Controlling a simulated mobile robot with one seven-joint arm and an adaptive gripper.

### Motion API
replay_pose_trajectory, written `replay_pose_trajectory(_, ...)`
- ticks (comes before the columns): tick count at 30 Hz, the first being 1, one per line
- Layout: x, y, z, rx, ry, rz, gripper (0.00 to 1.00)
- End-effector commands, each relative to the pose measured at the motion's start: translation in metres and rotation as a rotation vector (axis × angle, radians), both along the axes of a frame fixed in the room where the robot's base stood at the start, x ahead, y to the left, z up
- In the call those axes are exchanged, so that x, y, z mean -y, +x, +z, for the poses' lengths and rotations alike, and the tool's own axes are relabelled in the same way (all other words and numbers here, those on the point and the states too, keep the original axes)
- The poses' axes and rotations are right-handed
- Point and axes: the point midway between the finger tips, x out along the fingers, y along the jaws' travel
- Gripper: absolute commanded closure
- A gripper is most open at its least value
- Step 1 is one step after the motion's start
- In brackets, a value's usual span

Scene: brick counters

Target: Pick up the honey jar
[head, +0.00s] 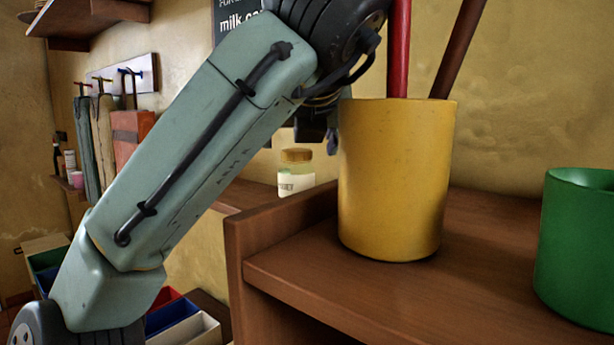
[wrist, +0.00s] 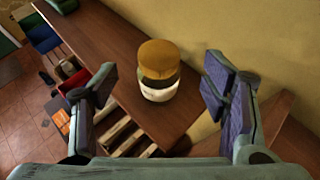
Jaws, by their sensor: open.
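The honey jar (head: 296,174) is a small jar with a tan-brown lid and a pale label. In the wrist view the jar (wrist: 159,72) stands on a brown wooden counter (wrist: 112,50), seen from above. My gripper (wrist: 157,85) is open, with one finger to the left of the jar and one to the right in the picture. The fingers do not appear to touch it. In the head view my gripper is mostly hidden behind my arm and the yellow cup.
A yellow cup (head: 393,185) holding a red and a brown stick stands on the near wooden shelf (head: 480,265), beside a green cup (head: 580,245). A wall (wrist: 245,40) runs close behind the jar. Coloured bins (head: 180,318) sit below at the left.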

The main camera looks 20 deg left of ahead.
Motion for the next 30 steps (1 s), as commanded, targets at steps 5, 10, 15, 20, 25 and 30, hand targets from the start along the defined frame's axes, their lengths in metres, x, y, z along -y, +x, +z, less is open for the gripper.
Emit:
replay_pose_trajectory(5,-0.007,0.017,-0.009,-0.001,-0.003,-0.001,0.32)
replay_pose_trajectory(10,-0.017,0.035,-0.02,-0.002,-0.003,0.001,0.32)
replay_pose_trajectory(15,-0.024,0.051,-0.03,0.001,-0.001,0.0,0.32)
replay_pose_trajectory(20,-0.024,0.054,-0.032,0.001,0.0,-0.001,0.32)
replay_pose_trajectory(25,-0.024,0.053,-0.032,0.001,-0.001,0.0,0.36)
replay_pose_trajectory(30,-0.024,0.053,-0.032,0.001,-0.001,0.0,0.47)
